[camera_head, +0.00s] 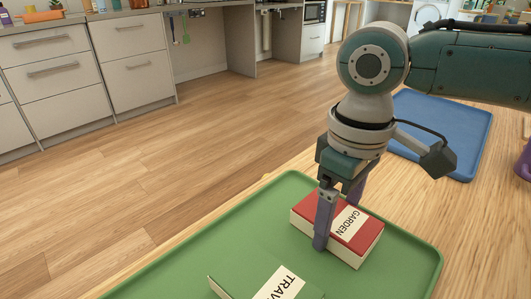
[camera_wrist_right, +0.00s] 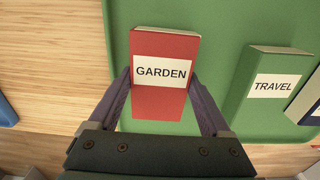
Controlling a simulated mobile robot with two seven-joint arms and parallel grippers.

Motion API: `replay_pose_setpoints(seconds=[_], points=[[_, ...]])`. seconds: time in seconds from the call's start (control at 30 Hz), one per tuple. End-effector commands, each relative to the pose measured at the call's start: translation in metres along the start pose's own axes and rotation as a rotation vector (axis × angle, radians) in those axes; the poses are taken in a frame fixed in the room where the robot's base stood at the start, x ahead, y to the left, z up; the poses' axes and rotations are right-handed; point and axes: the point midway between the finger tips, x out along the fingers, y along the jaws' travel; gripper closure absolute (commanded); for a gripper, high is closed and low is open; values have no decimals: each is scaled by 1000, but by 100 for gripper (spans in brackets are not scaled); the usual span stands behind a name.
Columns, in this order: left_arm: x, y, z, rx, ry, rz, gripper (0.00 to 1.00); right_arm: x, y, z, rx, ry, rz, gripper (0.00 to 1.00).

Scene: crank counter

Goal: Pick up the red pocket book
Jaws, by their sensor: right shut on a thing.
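The red pocket book (camera_head: 368,229) has a white label reading GARDEN and lies flat on the green tray (camera_head: 210,243). In the right wrist view the red book (camera_wrist_right: 163,104) sits between the two fingers. My right gripper (camera_head: 338,215) is shut on the book, one finger on each long side. In the right wrist view my right gripper (camera_wrist_right: 160,88) has its fingertips against the book's sides beside the label. The book appears to rest on the tray. My left gripper is not in view.
A green book (camera_head: 240,284) labelled TRAVEL lies on the same tray, partly cut off at the bottom edge; it also shows in the right wrist view (camera_wrist_right: 268,85). A blue tray (camera_head: 440,130) lies behind on the wooden counter (camera_head: 300,163). Open floor is at the left.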

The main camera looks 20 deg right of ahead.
Motion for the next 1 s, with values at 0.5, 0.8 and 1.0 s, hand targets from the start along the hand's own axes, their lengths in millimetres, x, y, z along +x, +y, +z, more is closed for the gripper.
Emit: replay_pose_setpoints(seconds=[0.5,0.8,1.0], points=[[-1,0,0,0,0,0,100,-2,0,0,0,1,0,80],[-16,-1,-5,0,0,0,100,-40,1,-1,1,4,1,80],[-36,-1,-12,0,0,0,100,-102,1,-2,0,7,1,80]])
